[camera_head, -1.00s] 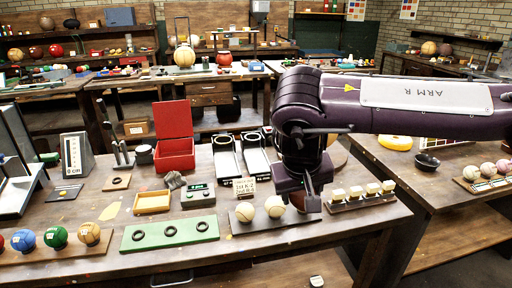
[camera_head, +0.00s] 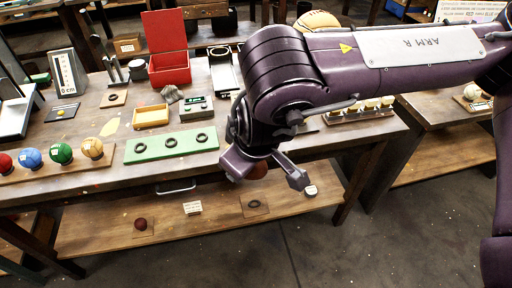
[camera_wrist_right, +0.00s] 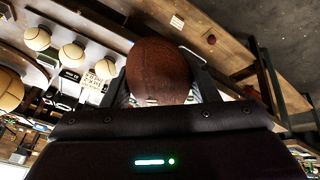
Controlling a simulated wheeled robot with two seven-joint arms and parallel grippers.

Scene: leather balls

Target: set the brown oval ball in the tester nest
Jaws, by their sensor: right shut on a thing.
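My right gripper (camera_head: 270,174) hangs in front of the bench edge, over the lower shelf. In the right wrist view the gripper (camera_wrist_right: 162,88) is shut on the brown oval ball (camera_wrist_right: 160,68), a dark brown leather ball standing out between the fingers. In the head view the ball is mostly hidden by the gripper. I cannot tell for sure which thing is the tester nest. A dark ring on a brown pad (camera_head: 255,207) lies on the lower shelf, and a green board with three dark rings (camera_head: 150,149) lies on the bench. My left gripper is not in view.
Coloured balls (camera_head: 62,153) stand in a row at the left. A red box (camera_head: 168,68), yellow tray (camera_head: 151,116) and gauge stand (camera_head: 68,75) are on the bench.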

